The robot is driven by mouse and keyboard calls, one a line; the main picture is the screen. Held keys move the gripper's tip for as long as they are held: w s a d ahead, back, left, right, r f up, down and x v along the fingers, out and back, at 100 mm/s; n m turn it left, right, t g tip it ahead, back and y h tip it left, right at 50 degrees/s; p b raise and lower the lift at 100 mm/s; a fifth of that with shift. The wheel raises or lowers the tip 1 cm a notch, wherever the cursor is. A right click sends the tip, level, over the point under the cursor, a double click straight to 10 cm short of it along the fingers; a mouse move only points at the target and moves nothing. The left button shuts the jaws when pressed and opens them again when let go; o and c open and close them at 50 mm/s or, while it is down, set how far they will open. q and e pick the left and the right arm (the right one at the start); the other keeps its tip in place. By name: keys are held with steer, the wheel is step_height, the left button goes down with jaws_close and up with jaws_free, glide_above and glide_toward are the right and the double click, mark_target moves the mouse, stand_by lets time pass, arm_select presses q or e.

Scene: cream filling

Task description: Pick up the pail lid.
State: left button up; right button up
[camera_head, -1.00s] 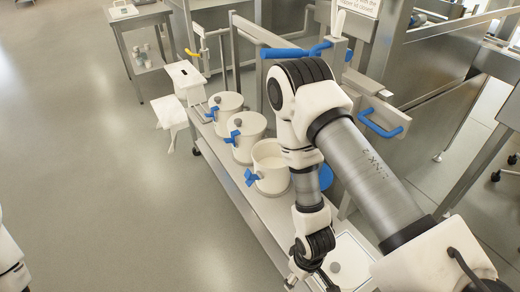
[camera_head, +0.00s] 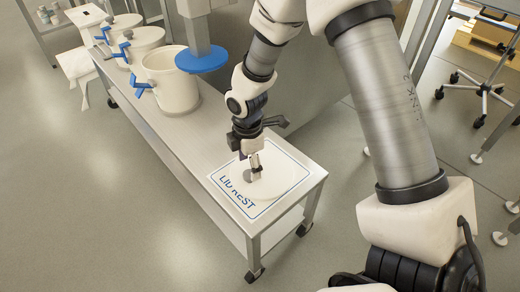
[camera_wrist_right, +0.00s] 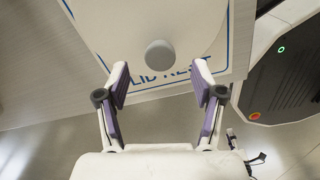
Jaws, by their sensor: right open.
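The pail lid (camera_head: 285,178) is a round white disc with a grey knob. It lies flat on the lid rest, a white panel with a blue border and lettering (camera_head: 229,192), at the near end of the steel bench. My right gripper (camera_head: 254,170) points down over the lid, close to the knob. In the right wrist view, the grey knob (camera_wrist_right: 160,54) shows just ahead of the open fingers (camera_wrist_right: 161,78), roughly centred between them, with the white lid (camera_wrist_right: 120,30) behind it. The fingers are apart and empty. My left gripper is out of view.
An open white pail (camera_head: 172,90) with a blue tap stands further back on the bench (camera_head: 215,133), below a blue disc (camera_head: 203,60). Lidded pails (camera_head: 143,42) stand beyond it. Open floor lies left of the bench.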

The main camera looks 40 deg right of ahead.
step_height(320, 180, down, 4)
steer(key=shift+d+f+b, duration=0.1)
steer(key=shift+b, duration=0.75)
steer(key=shift+r, duration=0.2)
steer(key=shift+c, duration=0.3)
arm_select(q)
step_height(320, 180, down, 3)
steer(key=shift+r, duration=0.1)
arm_select(e)
steer(key=c, duration=1.2)
